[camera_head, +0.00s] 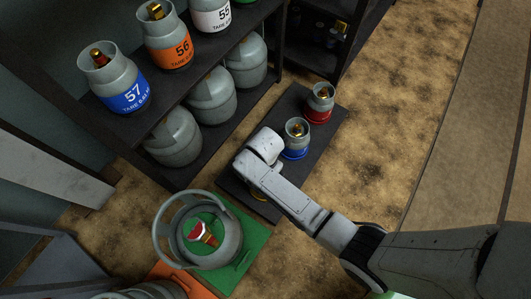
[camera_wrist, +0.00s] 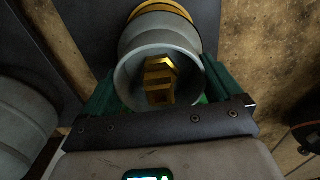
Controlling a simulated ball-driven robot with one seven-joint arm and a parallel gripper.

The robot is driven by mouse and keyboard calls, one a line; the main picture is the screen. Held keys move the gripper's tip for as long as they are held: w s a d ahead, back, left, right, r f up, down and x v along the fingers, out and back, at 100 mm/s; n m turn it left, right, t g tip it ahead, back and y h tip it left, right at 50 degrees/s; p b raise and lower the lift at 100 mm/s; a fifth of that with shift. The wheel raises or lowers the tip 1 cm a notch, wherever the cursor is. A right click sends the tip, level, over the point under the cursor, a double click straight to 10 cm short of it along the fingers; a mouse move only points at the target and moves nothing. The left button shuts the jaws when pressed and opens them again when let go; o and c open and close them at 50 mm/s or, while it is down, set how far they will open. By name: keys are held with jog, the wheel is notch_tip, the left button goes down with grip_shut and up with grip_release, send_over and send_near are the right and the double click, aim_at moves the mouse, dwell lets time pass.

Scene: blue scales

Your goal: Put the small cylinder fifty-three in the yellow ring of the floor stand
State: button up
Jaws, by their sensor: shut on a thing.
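The dark floor stand (camera_head: 325,140) lies along the shelf's foot. Small grey cylinders stand in its red ring (camera_head: 317,115) and its blue ring (camera_head: 295,154). My gripper (camera_wrist: 158,90) is over the stand's near end, largely hidden by my arm in the head view. A bit of yellow ring (camera_head: 258,196) shows beneath it. In the wrist view the green fingers are shut on a small grey cylinder (camera_wrist: 160,48) with a brass valve. A yellow band (camera_wrist: 165,9) circles its far end; I cannot tell whether the base is fully seated. Its number is not visible.
A dark shelf (camera_head: 165,105) with large grey cylinders, labelled 57, 56 and 55 on top, stands at the left. A large cylinder (camera_head: 212,240) is on a green plate (camera_head: 250,255) close to the stand's near end. Bare floor lies to the right.

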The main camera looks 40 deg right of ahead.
jog(key=o, duration=1.7)
jog(key=shift+f, duration=0.15)
notch_tip(320, 180, up, 12)
jog(key=p, duration=0.6)
jog(key=shift+p, duration=0.3)
jog(key=s+d+r+m, duration=0.2)
jog(key=s+r+m, duration=0.2)
jog(key=m, duration=0.3)
jog(key=s+d+r+m, duration=0.3)
jog(key=s+m, duration=0.4)
jog(key=s+d+r+m+t, duration=0.1)
jog(key=s+r+m, duration=0.3)
jog(key=m, duration=0.4)
jog(key=shift+s+d+r, duration=0.3)
jog(key=shift+s+d, duration=0.45)
jog(key=shift+d, duration=0.15)
